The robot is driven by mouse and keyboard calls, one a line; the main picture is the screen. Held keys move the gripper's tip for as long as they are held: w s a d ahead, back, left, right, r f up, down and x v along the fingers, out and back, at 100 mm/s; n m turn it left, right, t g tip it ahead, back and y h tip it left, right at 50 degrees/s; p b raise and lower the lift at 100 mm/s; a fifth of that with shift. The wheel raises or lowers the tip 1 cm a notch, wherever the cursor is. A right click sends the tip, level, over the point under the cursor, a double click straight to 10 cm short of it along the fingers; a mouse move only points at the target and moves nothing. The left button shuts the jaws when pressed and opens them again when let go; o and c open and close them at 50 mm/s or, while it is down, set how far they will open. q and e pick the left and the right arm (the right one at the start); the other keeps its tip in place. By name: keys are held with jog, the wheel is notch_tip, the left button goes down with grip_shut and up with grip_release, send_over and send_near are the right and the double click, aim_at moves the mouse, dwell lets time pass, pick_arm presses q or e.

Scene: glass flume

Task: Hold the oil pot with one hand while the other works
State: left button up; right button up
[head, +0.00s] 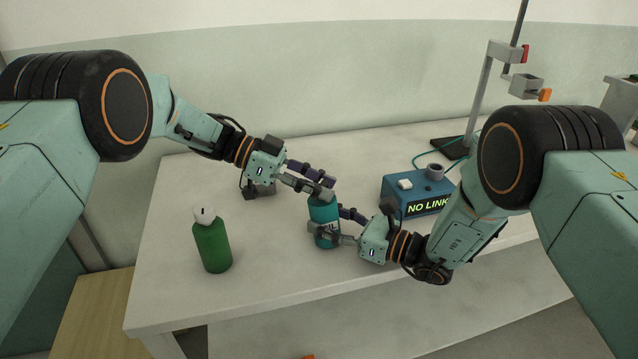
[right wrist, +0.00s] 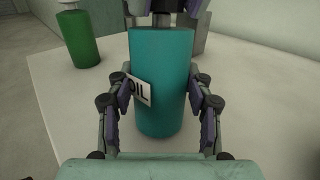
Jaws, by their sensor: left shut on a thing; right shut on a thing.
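The oil pot (head: 323,210) is a teal cylinder standing upright on the table. In the right wrist view the oil pot (right wrist: 160,80) fills the middle, with a white label reading "OIL" on its left side. My right gripper (head: 330,237) is shut around the pot's lower body; its fingers also show on both sides of the pot in the right wrist view (right wrist: 160,112). My left gripper (head: 326,188) is above it, shut on the top of the pot. Its fingers hide whatever cap or lid is there.
A green bottle (head: 212,246) with a white cap stands to the left. A blue box (head: 415,195) reading "NO LINK" stands right, with a cable. A stand (head: 485,90) with a clamp rises behind it. A grey block sits behind my left gripper.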

pick_arm(q)
grip_shut()
jog(key=shift+r+n+t, duration=0.1)
jog(key=shift+n+t, duration=0.2)
jog(key=n+t, duration=0.3)
jog(key=shift+n+t, duration=0.3)
jog(key=shift+n+t+y, duration=1)
jog(key=shift+n+t, duration=0.7)
jog(key=shift+n, duration=0.2)
jog(key=o, duration=0.7)
grip_release()
